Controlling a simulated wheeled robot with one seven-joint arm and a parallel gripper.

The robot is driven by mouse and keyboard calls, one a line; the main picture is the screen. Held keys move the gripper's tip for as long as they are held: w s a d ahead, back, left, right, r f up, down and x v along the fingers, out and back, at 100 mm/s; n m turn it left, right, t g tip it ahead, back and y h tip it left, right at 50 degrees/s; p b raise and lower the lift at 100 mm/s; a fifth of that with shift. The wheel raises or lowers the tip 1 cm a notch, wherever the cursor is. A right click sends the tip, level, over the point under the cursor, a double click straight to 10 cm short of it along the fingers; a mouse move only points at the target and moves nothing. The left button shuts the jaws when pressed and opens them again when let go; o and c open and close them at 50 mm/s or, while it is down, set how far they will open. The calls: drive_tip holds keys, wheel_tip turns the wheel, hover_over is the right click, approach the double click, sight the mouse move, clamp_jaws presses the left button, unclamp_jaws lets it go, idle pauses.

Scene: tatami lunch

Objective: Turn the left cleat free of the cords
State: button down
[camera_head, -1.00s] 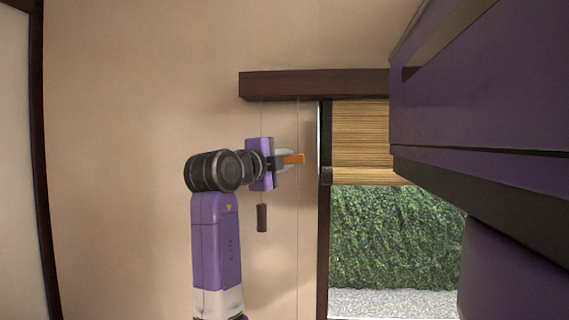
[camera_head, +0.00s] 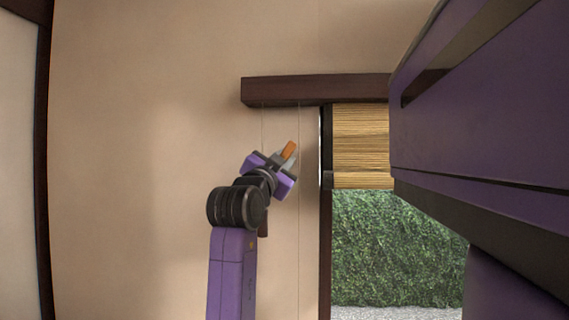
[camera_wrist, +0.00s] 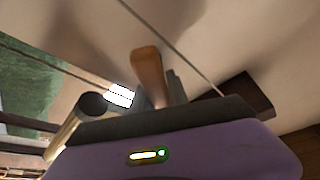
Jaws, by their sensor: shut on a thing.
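The orange-brown wooden cleat (camera_head: 289,151) is on the wall below the dark beam, tilted steeply up to the right. My gripper (camera_head: 283,163) is shut on it; the fingers hide part of the cleat. In the wrist view the cleat (camera_wrist: 148,72) stands up between the grey fingers of my gripper (camera_wrist: 160,98). Two thin cords hang from the beam: the left cord (camera_head: 262,127) runs down behind my gripper, and the right cord (camera_head: 299,230) hangs just right of it. I cannot tell whether any cord touches the cleat.
The dark beam (camera_head: 310,91) runs above. A bamboo blind (camera_head: 361,145) hangs at the right over an opening with a green hedge (camera_head: 395,235). A dark brown cord weight (camera_head: 263,224) is mostly hidden behind my arm. The wall (camera_head: 140,180) at left is bare.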

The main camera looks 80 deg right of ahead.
drive_tip(key=shift+w+n+t+h+p, duration=0.2)
drive_tip(key=shift+n+t+p, duration=0.95)
drive_tip(key=shift+n, duration=1.3)
drive_tip(key=shift+w+n+t+h+p, duration=0.15)
drive_tip(key=shift+n+t+p, duration=1)
drive_tip(key=shift+n, duration=1.3)
drive_tip(key=shift+s+f, duration=0.1)
drive_tip(key=c, duration=1.3)
unclamp_jaws()
drive_tip(key=b+v, duration=0.2)
drive_tip(key=v, duration=0.5)
drive_tip(key=shift+a+f+b, duration=0.1)
drive_tip(key=shift+a+b, duration=0.2)
drive_tip(key=shift+a, duration=0.05)
